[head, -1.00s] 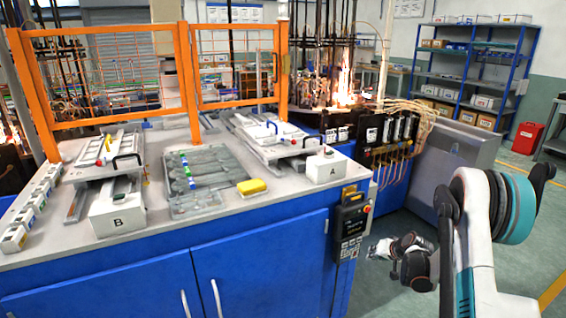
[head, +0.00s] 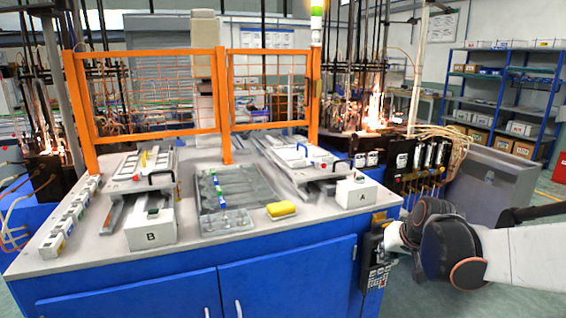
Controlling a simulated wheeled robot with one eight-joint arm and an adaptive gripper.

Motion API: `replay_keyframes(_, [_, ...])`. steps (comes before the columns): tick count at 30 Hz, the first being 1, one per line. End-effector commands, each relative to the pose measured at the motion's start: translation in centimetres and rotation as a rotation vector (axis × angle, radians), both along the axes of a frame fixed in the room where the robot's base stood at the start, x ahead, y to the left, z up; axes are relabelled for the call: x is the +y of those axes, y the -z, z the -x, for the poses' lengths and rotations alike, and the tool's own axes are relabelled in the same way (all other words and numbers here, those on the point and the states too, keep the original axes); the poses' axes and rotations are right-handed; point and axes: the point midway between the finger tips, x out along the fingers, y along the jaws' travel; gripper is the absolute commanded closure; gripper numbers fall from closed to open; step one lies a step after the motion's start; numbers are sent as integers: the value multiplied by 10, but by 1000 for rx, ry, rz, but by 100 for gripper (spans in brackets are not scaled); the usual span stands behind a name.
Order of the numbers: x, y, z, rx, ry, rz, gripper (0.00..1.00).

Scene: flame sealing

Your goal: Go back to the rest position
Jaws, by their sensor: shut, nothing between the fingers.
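My gripper (head: 392,240) is small in the head view, just right of the worktable's front right corner. It is shut and empty, and the dark wrist joint (head: 450,248) of my arm partly hides it. In the picture it overlaps the edge of the handheld control box (head: 376,262) on the table's front. I cannot tell whether they touch. My white forearm (head: 525,262) reaches in from the right edge.
The blue worktable (head: 300,272) fills the middle. On it are box B (head: 152,234), box A (head: 358,192), a tray of tools (head: 235,195) and a yellow sponge (head: 281,209). An orange guard fence (head: 223,100) stands behind. A grey cabinet (head: 495,185) is at right.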

Motion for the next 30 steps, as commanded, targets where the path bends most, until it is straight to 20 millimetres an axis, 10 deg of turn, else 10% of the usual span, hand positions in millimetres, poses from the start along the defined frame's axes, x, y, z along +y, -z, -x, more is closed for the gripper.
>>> replay_keyframes(13, [48,-44,133,9,-69,110,100])
replay_keyframes(30, [65,-26,255,10,-111,171,100])
